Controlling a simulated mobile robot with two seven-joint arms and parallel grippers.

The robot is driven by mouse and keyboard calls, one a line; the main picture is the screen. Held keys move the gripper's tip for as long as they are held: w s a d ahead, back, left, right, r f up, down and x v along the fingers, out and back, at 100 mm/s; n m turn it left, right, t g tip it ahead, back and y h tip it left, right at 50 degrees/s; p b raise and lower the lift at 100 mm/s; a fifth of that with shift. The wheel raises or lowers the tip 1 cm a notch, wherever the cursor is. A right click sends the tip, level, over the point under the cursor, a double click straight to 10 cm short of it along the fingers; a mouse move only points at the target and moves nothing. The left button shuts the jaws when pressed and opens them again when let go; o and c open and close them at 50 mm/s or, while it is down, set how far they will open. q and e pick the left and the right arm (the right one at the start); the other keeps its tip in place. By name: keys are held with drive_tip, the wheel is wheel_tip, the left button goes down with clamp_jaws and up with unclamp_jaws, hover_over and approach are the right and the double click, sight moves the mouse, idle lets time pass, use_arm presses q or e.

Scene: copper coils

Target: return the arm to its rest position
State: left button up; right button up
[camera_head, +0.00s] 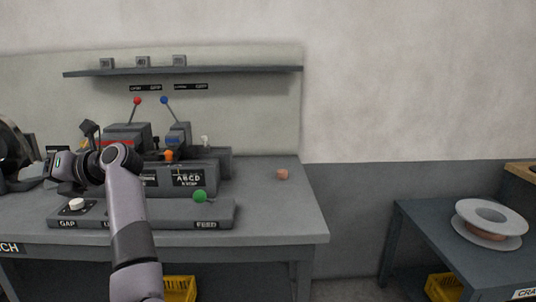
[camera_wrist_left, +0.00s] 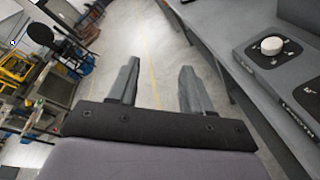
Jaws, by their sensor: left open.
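My left arm rises from the bottom of the head view and bends left at a joint over the bench. My left gripper (camera_head: 32,178) is at the far left of that view, partly dark and hard to make out. In the left wrist view my left gripper (camera_wrist_left: 158,82) shows two separated grey fingers with nothing between them, above the pale floor beside the bench. My right gripper is in neither view.
The grey workbench (camera_head: 270,220) carries a machine with red and blue levers, a white knob (camera_head: 76,204) and a green knob (camera_head: 200,196). A small copper piece (camera_head: 282,174) lies right of the machine. A spool (camera_head: 491,218) sits on the right table (camera_head: 425,220).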

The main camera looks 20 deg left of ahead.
use_arm(q)
drive_tip(key=w+d+m+t+y+p, duration=0.1)
drive_tip(key=w+d+m+t+y, duration=0.1)
drive_tip(key=d+m+t+y, duration=0.35)
drive_tip(key=w+d+m+t+y, duration=0.25)
drive_tip(key=m+t, duration=0.35)
drive_tip(key=m, duration=0.4)
drive_tip(key=w+d+f+m+t+h+p, duration=0.2)
drive_tip(key=d+f+m+t+h, duration=1.15)
drive_tip(key=m, duration=0.85)
drive_tip(key=s+d+f+m+g+h, duration=0.2)
drive_tip(key=s+d+f+m+h, duration=0.15)
drive_tip(key=d+f+h, duration=0.2)
drive_tip(key=s+d+f+m+g+h, duration=0.25)
drive_tip(key=d+f+m+h, duration=0.2)
drive_tip(key=f, duration=0.25)
drive_tip(key=s+d+f+m+g+h, duration=0.1)
drive_tip(key=s+d+f+m+g, duration=0.1)
drive_tip(key=s+f, duration=0.4)
drive_tip(key=s+d+f+m+g+h+p, duration=0.1)
drive_tip(key=s+d+f+g, duration=0.3)
drive_tip(key=s, duration=0.6)
wheel_tip(320, 180, down, 2)
drive_tip(key=shift+d+f+m+g, duration=0.2)
drive_tip(key=shift+m+g, duration=0.25)
drive_tip(key=shift+m, duration=0.4)
